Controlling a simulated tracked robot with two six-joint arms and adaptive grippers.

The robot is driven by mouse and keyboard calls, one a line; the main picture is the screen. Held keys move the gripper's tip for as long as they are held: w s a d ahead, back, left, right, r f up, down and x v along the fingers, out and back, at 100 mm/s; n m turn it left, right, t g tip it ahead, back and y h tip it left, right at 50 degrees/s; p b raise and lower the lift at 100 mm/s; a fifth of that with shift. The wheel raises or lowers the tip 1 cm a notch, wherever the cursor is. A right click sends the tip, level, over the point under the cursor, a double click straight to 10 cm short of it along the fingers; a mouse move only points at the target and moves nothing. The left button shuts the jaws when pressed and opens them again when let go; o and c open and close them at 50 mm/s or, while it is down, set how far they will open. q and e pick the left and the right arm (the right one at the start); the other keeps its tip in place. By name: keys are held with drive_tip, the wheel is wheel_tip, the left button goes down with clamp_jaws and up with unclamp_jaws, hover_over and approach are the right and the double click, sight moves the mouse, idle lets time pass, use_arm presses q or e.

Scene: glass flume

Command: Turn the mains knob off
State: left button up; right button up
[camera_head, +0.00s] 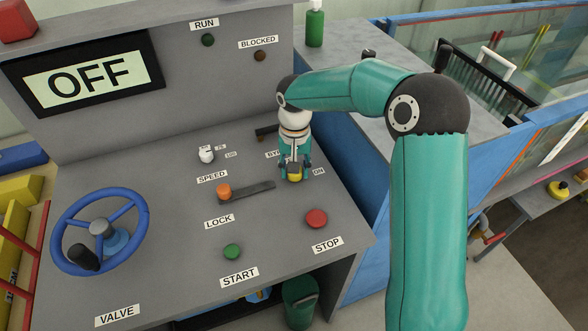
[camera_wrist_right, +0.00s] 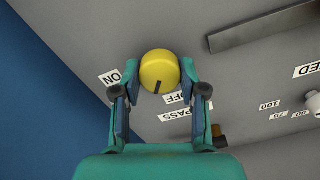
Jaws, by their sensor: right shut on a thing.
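The mains knob (camera_wrist_right: 160,70) is round and yellow with a black pointer mark. In the head view the knob (camera_head: 295,174) is largely hidden by my right gripper (camera_head: 294,170). In the wrist view my right gripper (camera_wrist_right: 158,92) has one finger on each side of the knob and is shut on it. The ON label (camera_wrist_right: 110,78) lies to the left of the knob and the OFF label (camera_wrist_right: 174,98) just below it. The pointer mark points down between the two labels, nearer OFF. My left gripper is not in view.
The grey panel also holds a red STOP button (camera_head: 316,218), a green START button (camera_head: 232,251), an orange-knobbed LOCK lever (camera_head: 224,191), a white SPEED knob (camera_head: 206,155) and a blue valve wheel (camera_head: 101,231). The display (camera_head: 86,77) reads OFF.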

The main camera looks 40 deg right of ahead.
drive_tip(key=n, duration=0.7)
drive_tip(key=shift+w+r, duration=0.1)
drive_tip(key=shift+w, duration=0.05)
idle(0.5)
drive_tip(key=o, duration=1.1)
drive_tip(key=shift+o, duration=0.2)
wheel_tip(320, 180, up, 12)
